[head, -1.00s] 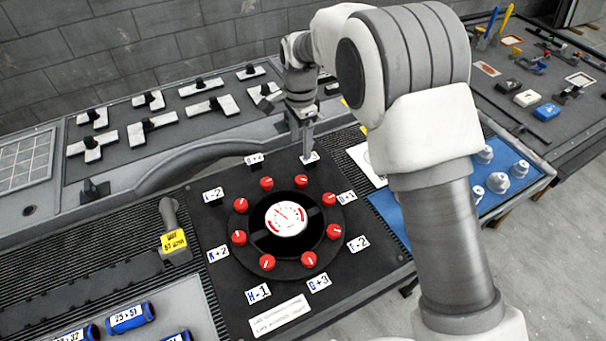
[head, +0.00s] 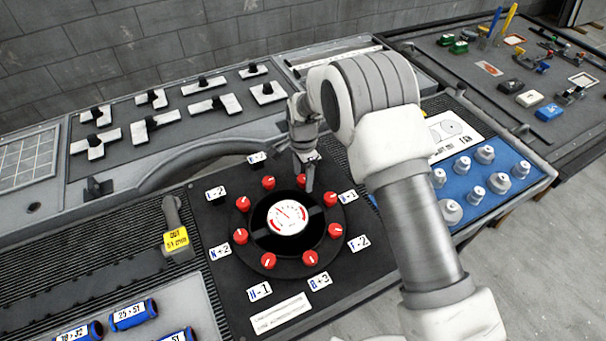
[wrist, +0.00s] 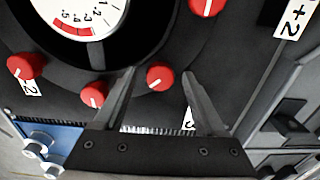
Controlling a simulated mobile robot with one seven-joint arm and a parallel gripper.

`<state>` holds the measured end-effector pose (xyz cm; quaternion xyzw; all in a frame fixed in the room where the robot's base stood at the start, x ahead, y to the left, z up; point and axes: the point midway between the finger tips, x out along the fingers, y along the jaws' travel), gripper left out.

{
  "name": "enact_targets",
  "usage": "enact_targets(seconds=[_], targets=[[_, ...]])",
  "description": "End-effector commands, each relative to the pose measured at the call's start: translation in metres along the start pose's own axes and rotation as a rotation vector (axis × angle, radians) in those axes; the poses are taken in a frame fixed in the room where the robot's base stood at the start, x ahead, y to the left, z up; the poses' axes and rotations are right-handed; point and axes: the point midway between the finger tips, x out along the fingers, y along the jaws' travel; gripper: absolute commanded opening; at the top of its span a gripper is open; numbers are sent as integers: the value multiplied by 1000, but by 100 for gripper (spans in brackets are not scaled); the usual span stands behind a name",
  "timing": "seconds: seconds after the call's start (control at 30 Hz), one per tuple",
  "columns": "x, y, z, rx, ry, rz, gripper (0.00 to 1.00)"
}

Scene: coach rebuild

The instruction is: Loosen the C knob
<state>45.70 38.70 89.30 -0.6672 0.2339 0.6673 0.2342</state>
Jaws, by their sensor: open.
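A ring of red knobs surrounds a white dial (head: 288,217) on a black plate. I cannot read a C on any label; the label by the upper-right knob is mostly hidden. My gripper (head: 309,186) is open at that upper-right red knob (head: 301,181), pointing down. In the wrist view my gripper (wrist: 159,73) has one finger on each side of a red knob (wrist: 159,77), with a gap visible on the right. The left finger looks close to the knob; contact cannot be told. A label (wrist: 189,119) there is partly hidden by the right finger.
Neighbouring red knobs (head: 330,199) and (head: 268,182) stand close on either side. A blue tray (head: 462,192) with several grey pegs lies to the right. A yellow-tagged handle (head: 176,238) stands left of the plate. Blue cylinders (head: 133,316) lie at the lower left.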

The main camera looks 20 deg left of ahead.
Motion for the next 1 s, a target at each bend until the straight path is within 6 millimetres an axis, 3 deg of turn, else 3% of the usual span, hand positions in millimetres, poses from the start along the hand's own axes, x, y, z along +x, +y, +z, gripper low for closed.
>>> enact_targets(seconds=[0.07, 0.47, 1.0], targets=[[0, 0, 0, 0, 0, 0, 73], [0, 0, 0, 0, 0, 0, 1], [1, 0, 0, -119, 0, -1, 0]])
